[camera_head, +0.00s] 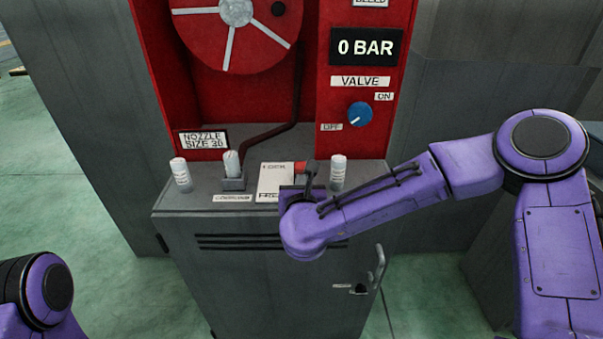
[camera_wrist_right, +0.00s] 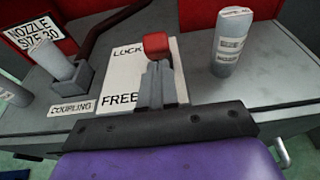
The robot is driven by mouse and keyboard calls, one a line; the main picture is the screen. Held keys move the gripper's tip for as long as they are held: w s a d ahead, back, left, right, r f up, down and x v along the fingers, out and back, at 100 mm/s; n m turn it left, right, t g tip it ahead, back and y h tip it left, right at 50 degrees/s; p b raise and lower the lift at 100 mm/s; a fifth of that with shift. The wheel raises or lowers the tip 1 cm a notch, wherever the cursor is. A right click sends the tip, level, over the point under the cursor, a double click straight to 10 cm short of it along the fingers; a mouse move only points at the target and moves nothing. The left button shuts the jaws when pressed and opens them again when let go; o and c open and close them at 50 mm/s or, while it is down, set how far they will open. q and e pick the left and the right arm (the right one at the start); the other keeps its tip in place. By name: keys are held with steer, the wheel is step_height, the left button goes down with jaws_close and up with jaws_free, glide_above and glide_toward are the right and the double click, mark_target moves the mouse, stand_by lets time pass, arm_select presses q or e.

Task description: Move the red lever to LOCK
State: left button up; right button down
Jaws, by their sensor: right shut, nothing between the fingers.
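The red lever's knob (camera_wrist_right: 157,43) shows in the right wrist view over the upper part of a white plate (camera_wrist_right: 110,78). The plate reads LOCK near its top and FREE near its bottom, and the knob appears beside the word LOCK. My right gripper (camera_wrist_right: 160,72) is shut and empty, with its fingertips right at the near side of the knob; I cannot tell if they touch. In the head view the red knob (camera_head: 300,167) is partly hidden behind my right gripper (camera_head: 309,169). The lever's shaft is hidden. My left gripper is out of view.
A white bottle (camera_wrist_right: 230,38) stands right of the plate. The coupling nozzle (camera_head: 231,165) and another bottle (camera_head: 180,174) stand left on the grey cabinet top (camera_head: 210,205). The red panel behind has a blue valve knob (camera_head: 360,113) and a 0 BAR display (camera_head: 366,47).

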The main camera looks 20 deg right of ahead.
steer(key=shift+w+d+r, duration=0.15)
steer(key=shift+w+r, duration=0.05)
steer(key=shift+w, duration=0.15)
